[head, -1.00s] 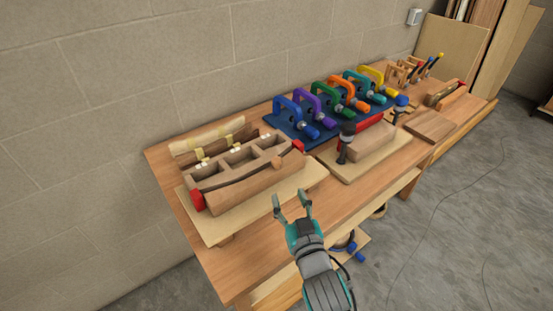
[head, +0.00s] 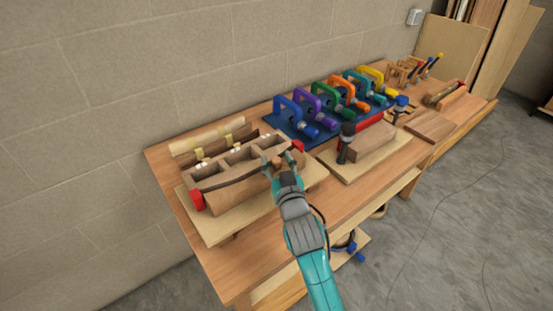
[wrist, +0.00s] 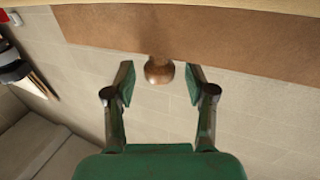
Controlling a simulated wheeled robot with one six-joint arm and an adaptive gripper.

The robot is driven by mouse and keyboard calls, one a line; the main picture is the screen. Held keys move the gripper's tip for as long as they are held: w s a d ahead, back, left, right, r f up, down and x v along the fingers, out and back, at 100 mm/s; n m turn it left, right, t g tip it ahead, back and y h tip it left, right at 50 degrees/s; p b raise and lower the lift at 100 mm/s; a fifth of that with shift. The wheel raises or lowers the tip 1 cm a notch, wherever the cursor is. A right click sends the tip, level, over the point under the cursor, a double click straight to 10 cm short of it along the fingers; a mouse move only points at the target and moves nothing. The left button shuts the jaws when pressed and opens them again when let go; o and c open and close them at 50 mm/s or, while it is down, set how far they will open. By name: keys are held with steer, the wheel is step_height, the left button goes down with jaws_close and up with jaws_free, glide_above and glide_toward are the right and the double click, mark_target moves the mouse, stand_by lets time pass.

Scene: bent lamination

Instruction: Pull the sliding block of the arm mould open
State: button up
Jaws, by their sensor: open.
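The arm mould (head: 235,192) is a wooden form with a dark curved strip and red end pieces, on a pale board (head: 205,232) at the table's left. In the wrist view a brown wooden block face (wrist: 225,38) carries a round wooden knob (wrist: 158,72). My gripper (wrist: 160,82) is open, with one finger on each side of the knob and visible gaps to both. I see no gap showing how far the block has slid.
Right of the mould stands another wooden block (head: 372,143) on a board, with a dark-handled clamp (head: 346,140) close to my gripper. Coloured clamps (head: 330,105) line a blue mat behind. The wall (head: 120,90) is behind the table. Floor in front is open.

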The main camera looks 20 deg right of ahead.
steer(key=shift+w+d, duration=0.1)
steer(key=shift+w, duration=0.4)
jaws_close()
steer(key=shift+s, duration=0.15)
steer(key=s, duration=0.1)
steer(key=s+d, duration=0.1)
steer(key=s, duration=0.1)
jaws_free()
steer(key=shift+a, duration=0.1)
